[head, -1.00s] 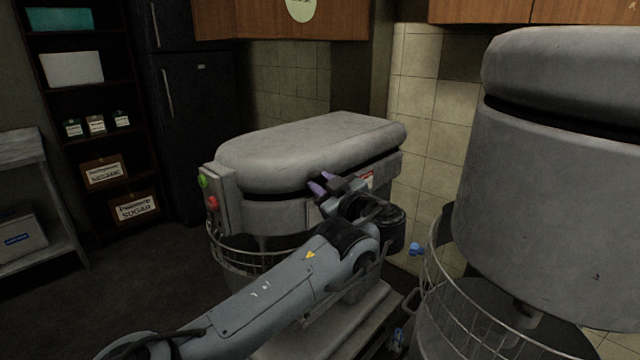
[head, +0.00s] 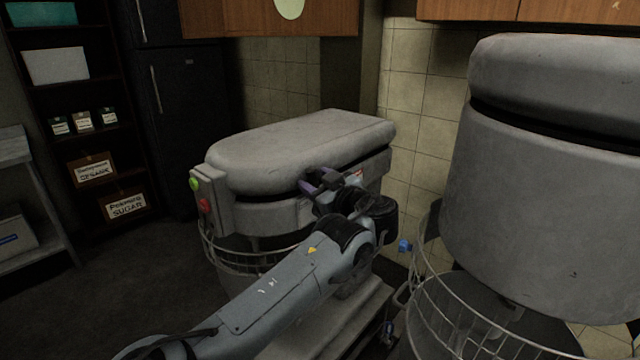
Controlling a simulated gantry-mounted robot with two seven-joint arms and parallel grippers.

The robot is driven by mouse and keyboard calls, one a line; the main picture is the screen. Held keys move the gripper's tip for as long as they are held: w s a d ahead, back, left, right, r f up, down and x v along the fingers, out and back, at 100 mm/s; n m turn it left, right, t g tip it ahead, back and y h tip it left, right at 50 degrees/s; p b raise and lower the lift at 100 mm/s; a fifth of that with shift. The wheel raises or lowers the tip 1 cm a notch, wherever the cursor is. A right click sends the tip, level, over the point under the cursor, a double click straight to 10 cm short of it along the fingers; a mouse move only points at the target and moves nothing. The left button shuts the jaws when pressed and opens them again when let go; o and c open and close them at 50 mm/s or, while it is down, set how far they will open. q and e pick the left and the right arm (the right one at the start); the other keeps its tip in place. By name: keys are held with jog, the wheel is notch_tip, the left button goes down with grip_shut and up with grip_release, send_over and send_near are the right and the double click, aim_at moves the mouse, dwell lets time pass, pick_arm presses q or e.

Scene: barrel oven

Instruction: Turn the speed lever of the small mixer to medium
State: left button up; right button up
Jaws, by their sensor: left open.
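The small mixer (head: 300,150) stands in the middle of the head view, with a grey rounded top and a wire bowl guard. A control box on its left end carries a green button (head: 195,184) and a red button (head: 204,205). My left gripper (head: 312,182) is at the mixer's near side, just below the top cover, with its purple-tipped fingers apart. The speed lever cannot be made out; my gripper and wrist cover part of that side. Whether the fingers touch anything there is unclear. My right gripper is not in view.
A large mixer (head: 550,190) with a wire guard (head: 470,320) stands close on the right. A dark fridge (head: 180,120) and a shelf with boxes (head: 95,170) are at the back left. The floor at left is clear.

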pick_arm(q)
jog(key=shift+d, duration=0.1)
jog(key=p+v, duration=0.2)
jog(key=v, duration=0.8)
jog(key=shift+s+d, duration=0.15)
jog(key=shift+s, duration=0.15)
